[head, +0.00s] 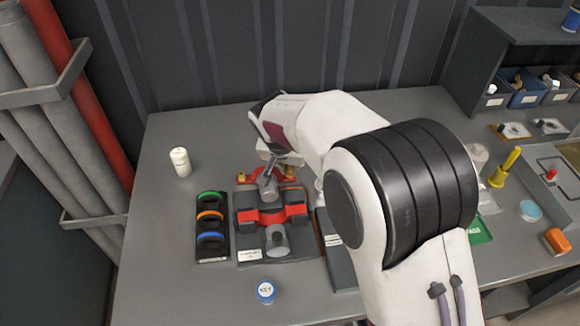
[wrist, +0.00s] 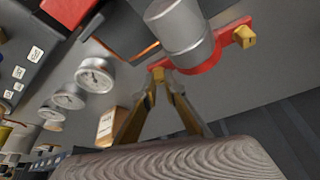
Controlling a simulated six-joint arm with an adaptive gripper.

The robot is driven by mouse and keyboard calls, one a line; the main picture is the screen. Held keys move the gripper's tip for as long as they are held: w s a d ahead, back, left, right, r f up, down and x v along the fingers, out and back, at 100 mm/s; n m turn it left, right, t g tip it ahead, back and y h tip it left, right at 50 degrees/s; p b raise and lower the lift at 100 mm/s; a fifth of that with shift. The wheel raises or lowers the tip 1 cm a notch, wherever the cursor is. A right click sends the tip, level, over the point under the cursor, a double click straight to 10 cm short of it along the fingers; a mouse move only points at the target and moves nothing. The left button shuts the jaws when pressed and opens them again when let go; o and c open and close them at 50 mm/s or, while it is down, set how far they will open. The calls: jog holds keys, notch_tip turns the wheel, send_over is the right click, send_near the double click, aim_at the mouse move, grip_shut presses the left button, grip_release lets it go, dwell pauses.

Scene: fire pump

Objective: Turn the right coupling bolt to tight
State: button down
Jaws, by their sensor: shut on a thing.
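The pump (head: 272,215), grey and red, sits on the bench with a red coupling flange (wrist: 205,60) around a grey metal cylinder (wrist: 178,28). The left coupling bolt (head: 241,177) is a small yellow piece at the flange's left end. It shows clear of my fingers at the right in the wrist view (wrist: 244,37). The right coupling bolt (wrist: 158,71) is at the flange's other end, between my fingertips and mostly hidden by them. My gripper (wrist: 161,78) is shut on it. In the head view my arm's wrist covers most of the gripper.
A black rack with green, orange and blue rings (head: 210,228) stands left of the pump. A white cylinder (head: 180,162) and a blue-and-white round key cap (head: 266,291) stand on the bench. Several round gauges (wrist: 95,76) show in the wrist view.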

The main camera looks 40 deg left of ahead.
jog(key=shift+a+m+h, duration=0.15)
jog(key=shift+m+h, duration=0.75)
jog(key=shift+m, duration=1.6)
jog(key=c, duration=2.4)
grip_release()
jog(key=shift+n, duration=0.6)
jog(key=shift+n+y, duration=0.6)
jog(key=shift+n, duration=0.7)
jog(key=shift+d+n+y, duration=0.2)
jog(key=shift+n+y, duration=0.2)
jog(key=shift+n, duration=0.7)
jog(key=shift+w+n+g+y, duration=0.1)
jog(key=shift+n+g+y, duration=0.3)
jog(key=shift+n, duration=0.9)
